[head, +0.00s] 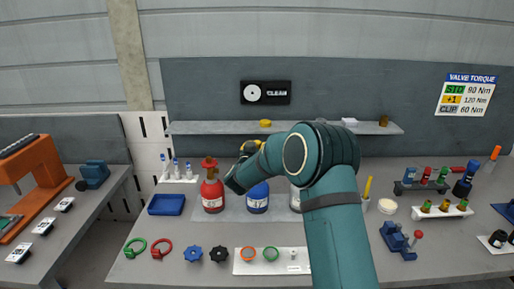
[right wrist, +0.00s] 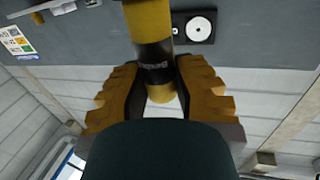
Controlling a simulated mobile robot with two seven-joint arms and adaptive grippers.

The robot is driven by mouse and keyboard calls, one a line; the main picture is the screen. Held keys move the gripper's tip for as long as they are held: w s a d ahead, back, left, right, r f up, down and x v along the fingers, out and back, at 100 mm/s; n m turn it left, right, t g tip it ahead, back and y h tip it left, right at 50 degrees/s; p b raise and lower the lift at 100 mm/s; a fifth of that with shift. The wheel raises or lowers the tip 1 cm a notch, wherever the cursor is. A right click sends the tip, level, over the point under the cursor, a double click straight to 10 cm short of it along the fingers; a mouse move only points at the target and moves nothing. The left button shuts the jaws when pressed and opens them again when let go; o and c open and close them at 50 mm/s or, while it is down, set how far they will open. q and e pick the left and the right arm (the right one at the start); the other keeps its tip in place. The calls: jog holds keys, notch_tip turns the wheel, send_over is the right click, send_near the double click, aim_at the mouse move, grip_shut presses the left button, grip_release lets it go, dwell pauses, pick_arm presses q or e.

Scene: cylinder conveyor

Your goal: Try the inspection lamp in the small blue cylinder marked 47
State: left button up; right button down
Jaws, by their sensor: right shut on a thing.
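My right gripper (right wrist: 158,78) is shut on the inspection lamp (right wrist: 152,52), a yellow and black banded rod between its two yellow fingers. In the head view my right gripper (head: 240,165) is largely hidden by its own arm, and a yellow and black part of the lamp (head: 250,145) shows above the blue cylinder. The small blue cylinder (head: 258,198) stands upright on the bench with a white label, too small to read; the arm hides part of its top. The lamp looks apart from the cylinder. My left gripper is not in view.
A red cylinder (head: 212,194) stands left of the blue one, and a pale cylinder (head: 295,200) right of it is partly hidden by my arm. A blue tray (head: 166,204) lies to the left. Valve wheels and rings line the front. A shelf (head: 220,129) runs behind.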

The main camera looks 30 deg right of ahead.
jog(key=shift+f+b, duration=0.5)
jog(key=shift+f, duration=0.25)
dwell(0.8)
jog(key=shift+r+p, duration=3.4)
jog(key=shift+r, duration=1.65)
jog(key=shift+d, duration=0.1)
